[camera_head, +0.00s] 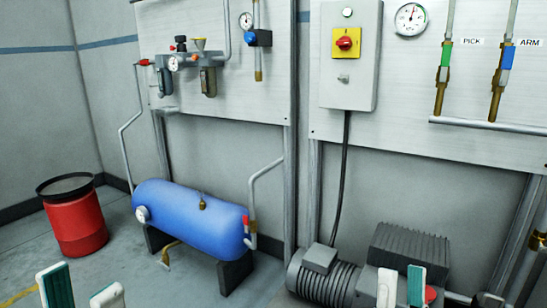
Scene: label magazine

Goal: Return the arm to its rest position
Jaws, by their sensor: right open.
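My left gripper (82,290) shows only its fingertips at the bottom left edge. They are white with a green pad and stand clearly apart, with nothing between them. My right gripper (402,288) shows its fingertips at the bottom, right of the middle, in front of the grey motor (322,276) in the picture. Its fingers are open with a narrow gap and no held object shows. The rest of both arms is mostly below the picture.
A blue tank (190,215) stands on the floor, with a red bin (75,222) to its left. Wall panels hold a regulator set (190,65), a switch box (350,60) with a red knob, a gauge (411,19) and valves labelled PICK (444,60) and ARM (504,60).

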